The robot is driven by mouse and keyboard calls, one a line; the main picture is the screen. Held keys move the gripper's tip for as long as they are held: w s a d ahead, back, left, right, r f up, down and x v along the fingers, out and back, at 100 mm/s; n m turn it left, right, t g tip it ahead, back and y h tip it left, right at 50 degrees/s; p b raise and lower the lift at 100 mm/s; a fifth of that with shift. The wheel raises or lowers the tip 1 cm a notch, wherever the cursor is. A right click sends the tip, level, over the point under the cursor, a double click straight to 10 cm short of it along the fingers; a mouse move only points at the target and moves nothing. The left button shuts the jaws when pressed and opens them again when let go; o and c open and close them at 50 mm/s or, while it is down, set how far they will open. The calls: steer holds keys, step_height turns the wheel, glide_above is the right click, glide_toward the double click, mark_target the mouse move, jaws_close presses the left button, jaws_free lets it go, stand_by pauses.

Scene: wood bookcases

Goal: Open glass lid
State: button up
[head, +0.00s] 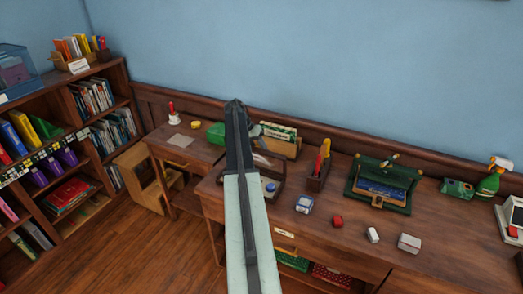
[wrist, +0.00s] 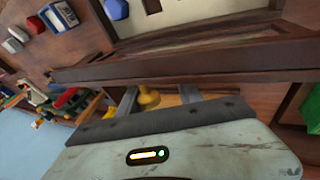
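A low wood-framed case (head: 283,172) stands on the long desk, partly hidden behind my arm in the head view. It has a pale inside with a blue thing (wrist: 116,9) in it. In the wrist view its dark wooden edge (wrist: 180,64) crosses the picture just beyond my gripper (wrist: 160,95). I cannot make out the glass itself or how the lid lies. The two grey fingers are spread apart. A yellow knob-like thing (wrist: 149,97) shows between them, with no visible grip on it. In the head view my arm hides the gripper.
A card box (head: 281,141) stands behind. A smaller desk (head: 170,153) and a bookcase (head: 75,110) are left.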

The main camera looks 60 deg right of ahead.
steer(key=shift+s+r, duration=0.15)
steer(key=shift+s, duration=0.05)
steer(key=p+v, duration=0.7)
steer(key=shift+w+r, duration=0.15)
steer(key=shift+r, duration=0.2)
steer(key=shift+a, duration=0.1)
